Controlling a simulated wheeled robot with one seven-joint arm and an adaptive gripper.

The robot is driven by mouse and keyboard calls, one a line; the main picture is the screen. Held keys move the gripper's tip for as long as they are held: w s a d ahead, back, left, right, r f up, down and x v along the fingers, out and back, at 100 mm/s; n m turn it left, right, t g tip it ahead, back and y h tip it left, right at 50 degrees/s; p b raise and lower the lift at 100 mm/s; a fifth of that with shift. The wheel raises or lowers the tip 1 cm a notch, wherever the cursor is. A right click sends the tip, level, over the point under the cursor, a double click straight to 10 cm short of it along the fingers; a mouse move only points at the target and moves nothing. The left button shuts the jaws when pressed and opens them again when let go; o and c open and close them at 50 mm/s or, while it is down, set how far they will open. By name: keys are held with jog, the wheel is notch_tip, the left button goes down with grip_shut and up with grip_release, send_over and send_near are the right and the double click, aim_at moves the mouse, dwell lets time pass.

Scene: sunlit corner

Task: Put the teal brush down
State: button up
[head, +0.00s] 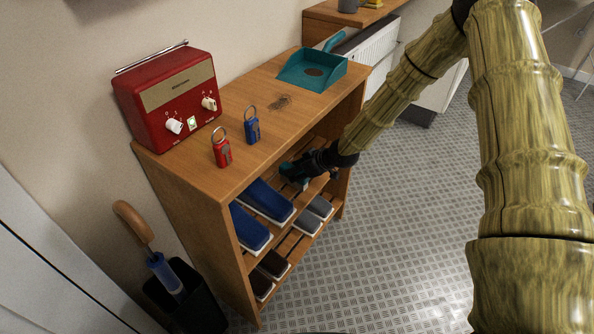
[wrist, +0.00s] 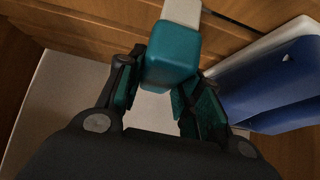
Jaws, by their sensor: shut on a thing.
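My gripper (head: 300,170) is at the open front of the wooden shoe rack, level with its upper shelf. The wrist view shows its two dark fingers (wrist: 160,88) with teal pads closed around the teal brush (wrist: 172,52). The brush shows as a teal block with a pale strip running up out of the frame; its far end is cut off. In the head view the brush is small and mostly hidden by the gripper, and I cannot tell whether it touches the shelf.
Blue shoes (head: 268,200) stand on the upper shelf left of my gripper, with grey and dark shoes below.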

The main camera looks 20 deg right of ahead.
jog(key=o, duration=1.2)
jog(key=shift+s+d+r, duration=0.15)
jog(key=shift+r, duration=0.15)
jog(key=p+v, duration=0.2)
jog(key=v, duration=0.9)
jog(key=s+a+f+m+g+h, duration=0.1)
jog(key=s+a+f+m+g, duration=0.15)
jog(key=s+f, duration=0.65)
jog(key=s+a+f+m+g+h, duration=0.15)
jog(key=s+a+f, duration=0.25)
jog(key=s+f, duration=0.5)
jog(key=s+f+m+g+h, duration=0.1)
jog(key=s+f+m, duration=0.1)
jog(key=s, duration=1)
jog(key=s+d+f+m+g+h, duration=0.1)
jog(key=s+f+m+g+h, duration=0.1)
jog(key=s, duration=1)
jog(key=shift+f, duration=0.6)
